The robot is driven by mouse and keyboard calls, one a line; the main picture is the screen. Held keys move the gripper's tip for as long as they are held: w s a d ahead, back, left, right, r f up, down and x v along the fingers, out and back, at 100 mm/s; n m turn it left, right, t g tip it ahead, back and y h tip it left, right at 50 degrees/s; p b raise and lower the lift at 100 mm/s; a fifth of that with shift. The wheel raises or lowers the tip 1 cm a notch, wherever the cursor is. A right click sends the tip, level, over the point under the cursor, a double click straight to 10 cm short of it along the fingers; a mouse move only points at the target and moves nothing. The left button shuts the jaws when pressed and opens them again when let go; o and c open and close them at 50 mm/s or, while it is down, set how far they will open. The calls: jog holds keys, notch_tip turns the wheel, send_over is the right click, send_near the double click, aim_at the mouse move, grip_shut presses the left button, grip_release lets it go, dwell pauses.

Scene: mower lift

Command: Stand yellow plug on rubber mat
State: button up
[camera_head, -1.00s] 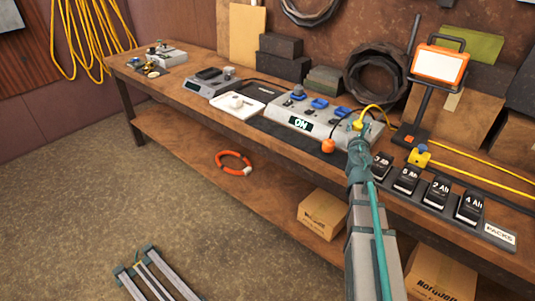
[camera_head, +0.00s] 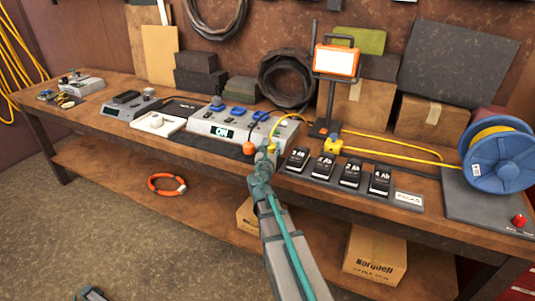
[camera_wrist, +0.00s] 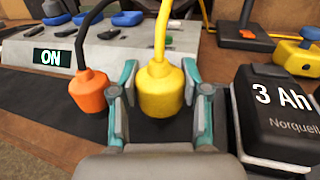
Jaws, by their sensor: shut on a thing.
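The yellow plug (camera_wrist: 162,92) is upright between the fingers of my gripper (camera_wrist: 160,80), with its yellow cord rising from the top. In the head view, the plug (camera_head: 272,148) and my gripper (camera_head: 264,160) are at the front right of the grey power unit. The dark rubber mat (camera_wrist: 40,92) lies along the bench in front of that unit and also shows in the head view (camera_head: 200,143). The plug is over the mat's dark surface in the wrist view. I cannot tell whether its base touches the mat.
An orange plug (camera_wrist: 88,90) on a black cord is close left of my gripper. A black battery pack (camera_wrist: 272,115) is close on the right. The grey power unit (camera_head: 232,124) reads ON. A blue cord reel (camera_head: 500,157) stands at the bench's right end.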

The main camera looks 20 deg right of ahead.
jog(key=shift+f, duration=0.95)
jog(key=shift+f, duration=0.1)
jog(key=shift+f+b, duration=0.15)
jog(key=shift+b, duration=0.2)
jog(key=o, duration=1.2)
